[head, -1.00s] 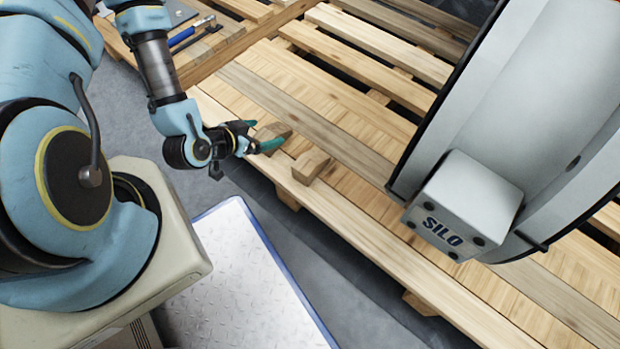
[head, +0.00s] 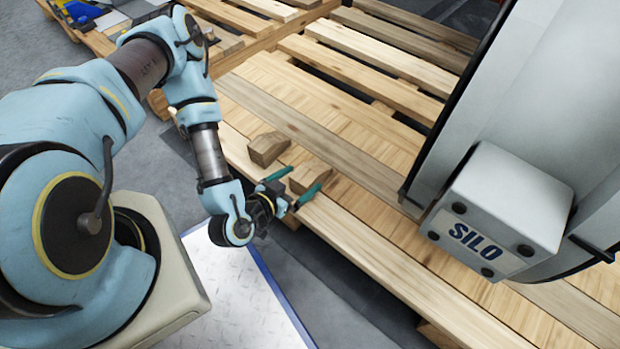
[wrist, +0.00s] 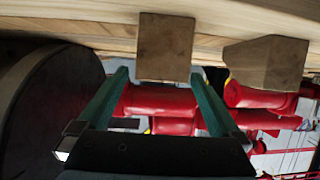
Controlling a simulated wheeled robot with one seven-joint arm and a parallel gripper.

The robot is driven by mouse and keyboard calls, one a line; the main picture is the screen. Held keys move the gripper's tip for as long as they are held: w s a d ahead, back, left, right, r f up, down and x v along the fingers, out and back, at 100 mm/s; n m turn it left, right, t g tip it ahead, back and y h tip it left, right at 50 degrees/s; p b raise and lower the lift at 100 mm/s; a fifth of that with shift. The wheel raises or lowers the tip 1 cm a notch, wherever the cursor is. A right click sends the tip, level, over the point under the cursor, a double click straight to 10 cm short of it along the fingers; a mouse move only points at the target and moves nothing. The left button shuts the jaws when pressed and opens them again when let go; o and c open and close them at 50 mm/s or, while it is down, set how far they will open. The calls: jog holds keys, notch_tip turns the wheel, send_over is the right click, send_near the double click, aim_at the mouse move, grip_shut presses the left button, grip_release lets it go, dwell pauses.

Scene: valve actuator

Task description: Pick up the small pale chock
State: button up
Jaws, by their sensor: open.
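Two small wooden chocks lie side by side on the pallet's near board. One is the right chock (head: 311,171) in the head view; the other is the left chock (head: 266,149). Their brown tones are close, and I cannot tell surely which is the small pale one. My gripper (head: 296,184) is open and empty at the near end of the right chock, one teal finger toward each side. In the wrist view that chock (wrist: 165,46) appears between the fingertips (wrist: 159,75), with a gap on the left. The left chock (wrist: 268,62) appears there outside the fingers, to the right.
The slatted wooden pallet (head: 365,232) fills the middle. A large grey housing with a SILO block (head: 500,215) stands on it at the right. A metal tread plate (head: 245,290) lies on the floor below my arm. Red pipework (wrist: 170,102) shows in the wrist view.

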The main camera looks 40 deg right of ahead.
aim_at(309, 173)
jog(key=b+x, duration=0.2)
jog(key=x, duration=0.2)
jog(key=shift+w+d+f, duration=0.15)
jog(key=shift+d, duration=0.15)
jog(key=c, duration=1.5)
notch_tip(309, 173, up, 10)
jog(key=p, duration=0.4)
